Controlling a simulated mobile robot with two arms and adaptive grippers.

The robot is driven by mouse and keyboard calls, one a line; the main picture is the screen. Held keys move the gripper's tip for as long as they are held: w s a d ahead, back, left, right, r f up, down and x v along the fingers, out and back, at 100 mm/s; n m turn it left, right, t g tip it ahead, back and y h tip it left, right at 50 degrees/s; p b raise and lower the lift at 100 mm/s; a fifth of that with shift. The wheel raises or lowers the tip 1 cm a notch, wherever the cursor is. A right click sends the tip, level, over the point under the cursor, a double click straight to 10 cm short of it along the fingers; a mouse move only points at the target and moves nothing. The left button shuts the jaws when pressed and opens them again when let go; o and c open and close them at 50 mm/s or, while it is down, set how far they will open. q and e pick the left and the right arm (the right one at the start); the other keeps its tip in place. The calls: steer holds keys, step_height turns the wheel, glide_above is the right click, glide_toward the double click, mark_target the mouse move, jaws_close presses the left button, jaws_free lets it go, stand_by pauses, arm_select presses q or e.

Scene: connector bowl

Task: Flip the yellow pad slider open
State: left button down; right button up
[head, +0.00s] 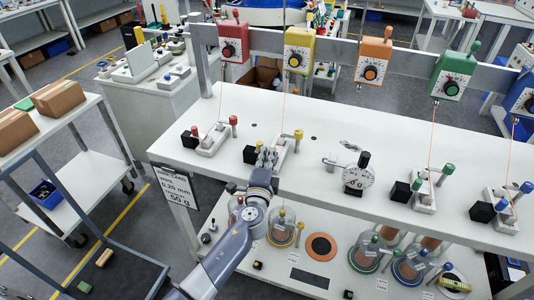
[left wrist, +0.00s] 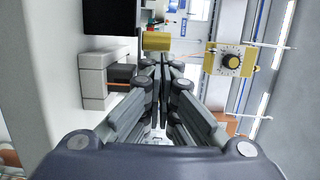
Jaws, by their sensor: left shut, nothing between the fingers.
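The yellow pad slider is a small white base (head: 281,144) on the white bench, with a yellow knob (head: 298,134) on a post at its back right and a black block (head: 250,154) at its left. My left gripper (head: 267,156) is shut and empty, over the near part of this base and hiding some of it. In the left wrist view, the yellow knob (left wrist: 157,41) is just beyond the closed fingertips (left wrist: 160,62). I cannot tell whether they touch. The white base (left wrist: 94,78) and black block (left wrist: 112,17) are to the left there.
A yellow dial box (head: 298,50) hangs above on a rail, with a thin thread down to the slider. A red-knobbed slider (head: 212,138) stands to the left and a round dial gauge (head: 356,176) to the right. Weights sit on the lower shelf.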

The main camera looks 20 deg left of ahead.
mark_target(255, 152)
stand_by(0.3)
arm_select(q)
steer(key=a, duration=0.4)
steer(key=shift+a, duration=0.15)
steer(key=shift+w, duration=0.1)
